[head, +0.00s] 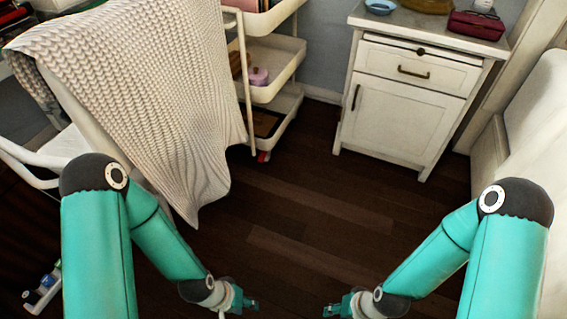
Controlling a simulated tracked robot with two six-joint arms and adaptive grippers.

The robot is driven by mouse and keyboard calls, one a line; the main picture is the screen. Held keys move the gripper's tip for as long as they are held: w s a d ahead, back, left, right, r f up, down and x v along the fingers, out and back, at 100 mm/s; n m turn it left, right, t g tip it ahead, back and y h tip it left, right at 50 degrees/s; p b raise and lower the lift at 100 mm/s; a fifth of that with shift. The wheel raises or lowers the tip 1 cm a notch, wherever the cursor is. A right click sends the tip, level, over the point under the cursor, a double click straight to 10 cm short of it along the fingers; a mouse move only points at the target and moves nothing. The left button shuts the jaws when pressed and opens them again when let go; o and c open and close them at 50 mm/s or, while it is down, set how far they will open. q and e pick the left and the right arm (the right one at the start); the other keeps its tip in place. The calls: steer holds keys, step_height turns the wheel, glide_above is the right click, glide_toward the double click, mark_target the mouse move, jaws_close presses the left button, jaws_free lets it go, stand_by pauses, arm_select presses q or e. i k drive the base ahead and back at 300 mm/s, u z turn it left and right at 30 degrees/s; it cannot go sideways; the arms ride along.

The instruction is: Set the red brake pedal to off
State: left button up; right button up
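A small red brake pedal (262,156) shows low at the front foot of the white trolley (271,95), just above the floor. It is too small for me to tell its setting. My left gripper (251,304) is at the bottom of the head view, over the floor and well in front of the pedal, apart from it. My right gripper (330,310) is at the bottom, to the right of the left one, also far from the pedal. Nothing shows in either gripper. Their fingers are too small to tell open from shut.
A chair (57,148) with a knitted blanket (150,85) stands left of the trolley, the blanket hanging near the floor. A white cabinet (400,110) stands at the back right, and a bed (535,115) at the right edge. The wooden floor (300,215) between is clear.

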mark_target(263, 154)
steer(key=z, duration=1)
steer(key=k, duration=1.95)
steer(key=u, duration=0.9)
steer(key=i, duration=1.65)
steer(key=z, duration=0.05)
